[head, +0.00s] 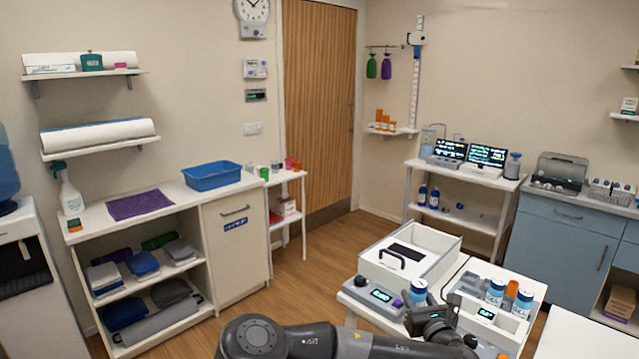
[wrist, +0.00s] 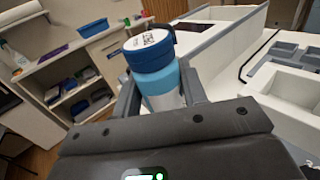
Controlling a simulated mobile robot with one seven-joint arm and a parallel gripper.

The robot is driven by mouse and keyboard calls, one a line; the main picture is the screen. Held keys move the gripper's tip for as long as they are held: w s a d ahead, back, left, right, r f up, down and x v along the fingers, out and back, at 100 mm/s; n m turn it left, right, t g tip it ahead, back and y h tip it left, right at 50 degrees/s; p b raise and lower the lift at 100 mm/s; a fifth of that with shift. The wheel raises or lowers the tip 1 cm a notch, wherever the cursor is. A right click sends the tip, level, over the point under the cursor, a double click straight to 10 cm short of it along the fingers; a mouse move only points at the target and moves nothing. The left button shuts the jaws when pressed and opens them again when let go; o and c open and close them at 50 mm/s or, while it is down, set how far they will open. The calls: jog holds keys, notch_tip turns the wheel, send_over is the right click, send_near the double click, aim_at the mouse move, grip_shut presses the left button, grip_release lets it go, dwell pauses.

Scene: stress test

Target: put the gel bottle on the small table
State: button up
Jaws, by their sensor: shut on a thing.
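My gripper (head: 428,312) is shut on a bottle with a dark blue cap and light blue body, which I take for the gel bottle (head: 418,287). In the wrist view the gel bottle (wrist: 153,66) stands between the two fingers of my gripper (wrist: 160,92), cap toward the camera; its lower part is hidden. The gripper is over the near white table (head: 348,306), and I cannot tell if the bottle touches anything. A small white table (head: 292,176) with cups and a lower shelf stands left of the door.
A blue basin (head: 212,178) sits on the left cabinet. The wooden floor (head: 318,270) in the middle is clear.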

jog(key=s+a+f, duration=0.3)
jog(key=a+f, duration=0.7)
jog(key=f, duration=0.1)
jog(key=s+f+h, duration=0.1)
jog(key=s+f, duration=0.2)
jog(key=f, duration=0.2)
jog(key=s+f+m+h, duration=0.1)
jog(key=s+f, duration=0.2)
jog(key=f, duration=0.3)
jog(key=shift+s+f, duration=0.15)
jog(key=shift+s, duration=0.05)
jog(key=shift+d, duration=0.1)
